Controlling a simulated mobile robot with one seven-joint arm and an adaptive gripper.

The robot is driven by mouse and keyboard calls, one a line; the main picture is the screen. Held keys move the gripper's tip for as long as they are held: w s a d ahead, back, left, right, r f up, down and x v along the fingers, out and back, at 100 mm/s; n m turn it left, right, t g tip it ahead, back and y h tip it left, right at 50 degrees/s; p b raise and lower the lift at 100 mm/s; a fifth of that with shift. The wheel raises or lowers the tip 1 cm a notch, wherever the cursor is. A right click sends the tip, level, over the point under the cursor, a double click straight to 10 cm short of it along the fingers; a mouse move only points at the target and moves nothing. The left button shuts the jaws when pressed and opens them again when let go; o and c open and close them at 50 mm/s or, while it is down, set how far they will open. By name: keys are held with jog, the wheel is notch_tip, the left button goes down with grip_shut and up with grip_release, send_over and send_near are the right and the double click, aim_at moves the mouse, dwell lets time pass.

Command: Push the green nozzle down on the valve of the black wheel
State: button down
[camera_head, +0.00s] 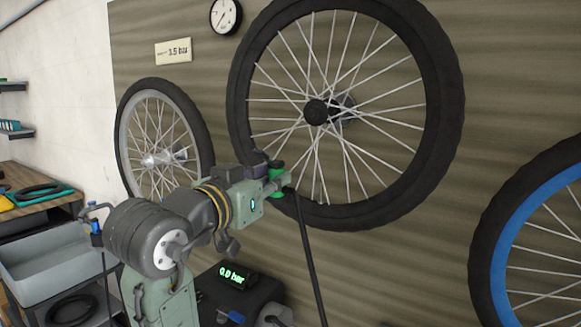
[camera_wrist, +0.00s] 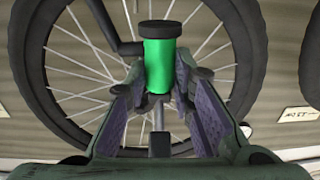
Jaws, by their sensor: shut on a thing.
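The green nozzle (camera_wrist: 159,66) has a black cap and is held between the two purple-padded fingers of my gripper (camera_wrist: 160,88). In the head view my gripper (camera_head: 277,182) is shut on the nozzle at the lower left of the black wheel (camera_head: 440,95). A black hose (camera_head: 309,255) hangs down from the nozzle. The wheel has a black rim and tyre and also shows behind the nozzle in the wrist view. A thin grey stem (camera_wrist: 159,143) shows below the nozzle there; I cannot tell whether it is the valve or whether the nozzle touches it.
A grey-rimmed wheel (camera_head: 123,130) hangs to the left and a blue-rimmed wheel (camera_head: 501,255) to the right. A display reading 0.0 bar (camera_head: 234,276) stands below my gripper. A gauge (camera_head: 225,15) and a "3.5 bar" sign (camera_head: 173,51) are on the wall.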

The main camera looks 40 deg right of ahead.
jog(key=w+d+r, duration=0.1)
jog(key=w+d, duration=0.1)
jog(key=d, duration=1)
jog(key=shift+d+g, duration=0.25)
jog(key=shift+g, duration=0.05)
dwell(0.3)
jog(key=shift+r, duration=0.1)
jog(key=shift+s+a, duration=0.1)
jog(key=shift+a, duration=0.05)
dwell(0.5)
jog(key=shift+f+b, duration=0.3)
jog(key=shift+f, duration=0.55)
dwell(1.7)
jog(key=c, duration=1.3)
grip_release()
jog(key=shift+o, duration=0.5)
